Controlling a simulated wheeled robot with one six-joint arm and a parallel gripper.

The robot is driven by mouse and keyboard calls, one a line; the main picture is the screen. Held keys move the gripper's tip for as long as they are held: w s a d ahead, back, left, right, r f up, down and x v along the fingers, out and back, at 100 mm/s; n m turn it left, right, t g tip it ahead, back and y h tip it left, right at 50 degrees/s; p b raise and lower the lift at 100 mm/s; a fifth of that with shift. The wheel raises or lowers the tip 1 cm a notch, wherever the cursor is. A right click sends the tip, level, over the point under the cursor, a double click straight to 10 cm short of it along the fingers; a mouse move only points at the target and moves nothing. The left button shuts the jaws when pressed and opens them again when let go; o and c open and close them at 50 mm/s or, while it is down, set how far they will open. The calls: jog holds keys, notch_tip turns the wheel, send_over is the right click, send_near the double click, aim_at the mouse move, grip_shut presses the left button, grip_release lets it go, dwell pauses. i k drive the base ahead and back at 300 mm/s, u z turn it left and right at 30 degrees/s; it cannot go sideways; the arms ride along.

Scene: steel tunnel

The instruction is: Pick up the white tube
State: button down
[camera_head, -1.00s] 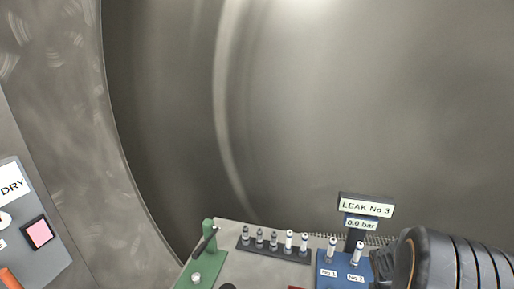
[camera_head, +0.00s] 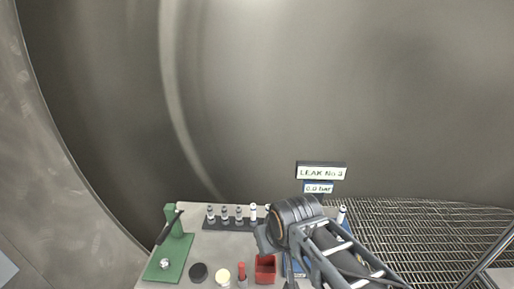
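A black rack (camera_head: 229,225) stands at the back of the bench with a row of small upright tubes. The tubes at its left are grey; a white tube (camera_head: 253,212) stands towards its right end. A second white-topped tube beside it is mostly hidden by my arm. Another white tube (camera_head: 341,214) stands upright at the right, by the blue leak station (camera_head: 300,270), which my arm largely covers. My gripper (camera_head: 289,268) is over the bench right of the rack; its fingers are too hidden to tell whether they are open.
A green stand (camera_head: 180,246) with a dark lever is at the bench's left. A black disc (camera_head: 198,272), a pale round cap (camera_head: 223,278), a red-topped item (camera_head: 242,272) and a red box (camera_head: 265,268) lie in front. A sign reading LEAK No 3 (camera_head: 321,171) stands behind. Grating floor extends right.

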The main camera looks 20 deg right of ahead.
aim_at(342, 210)
jog(key=k, duration=0.4)
jog(key=z, duration=0.35)
jog(key=i, duration=0.35)
jog(key=z, duration=0.9)
